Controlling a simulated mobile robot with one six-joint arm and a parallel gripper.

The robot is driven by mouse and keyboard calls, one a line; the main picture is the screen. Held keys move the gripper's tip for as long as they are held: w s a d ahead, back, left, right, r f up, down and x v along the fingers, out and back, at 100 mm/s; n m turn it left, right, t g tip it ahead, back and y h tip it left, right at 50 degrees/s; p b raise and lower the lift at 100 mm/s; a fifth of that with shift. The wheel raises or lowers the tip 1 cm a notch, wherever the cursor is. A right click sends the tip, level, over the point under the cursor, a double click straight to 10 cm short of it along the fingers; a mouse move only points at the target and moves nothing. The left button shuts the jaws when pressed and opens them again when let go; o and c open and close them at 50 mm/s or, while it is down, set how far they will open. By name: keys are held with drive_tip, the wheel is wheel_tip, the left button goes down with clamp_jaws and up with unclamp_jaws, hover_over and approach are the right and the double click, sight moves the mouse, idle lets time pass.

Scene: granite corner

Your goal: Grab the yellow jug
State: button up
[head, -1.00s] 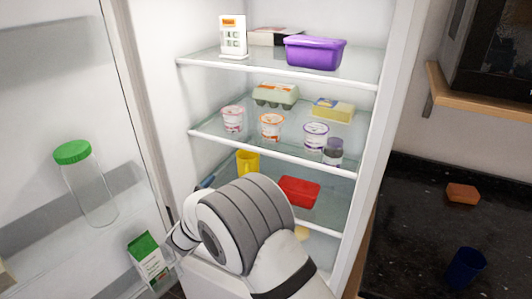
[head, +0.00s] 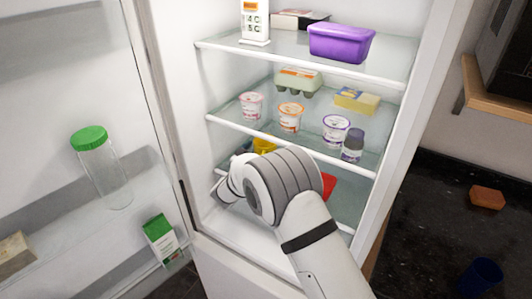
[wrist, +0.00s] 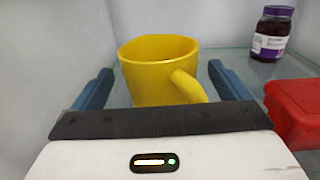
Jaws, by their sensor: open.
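The yellow jug (wrist: 150,75) stands upright in the middle of the wrist view, its handle toward the lower right. My gripper (wrist: 160,88) is open, with one blue finger on each side of the jug; whether either finger touches it I cannot tell. In the head view only part of the yellow jug (head: 264,144) shows on a lower fridge shelf, mostly behind my arm. My fingertips are hidden in the head view.
A red container (wrist: 295,110) sits close to the right finger, with a dark jar (wrist: 272,33) behind it. A glass shelf (head: 290,145) with several yogurt cups is above my arm. The fridge door (head: 90,60) stands open at left.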

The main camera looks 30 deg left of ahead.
drive_tip(key=shift+c, duration=0.2)
drive_tip(key=c, duration=1.2)
drive_tip(key=shift+r, duration=0.15)
drive_tip(key=s+r+b, duration=0.3)
drive_tip(key=s+b, duration=0.2)
drive_tip(key=s, duration=1.3)
drive_tip(key=shift+a, duration=0.15)
drive_tip(key=shift+r, duration=0.15)
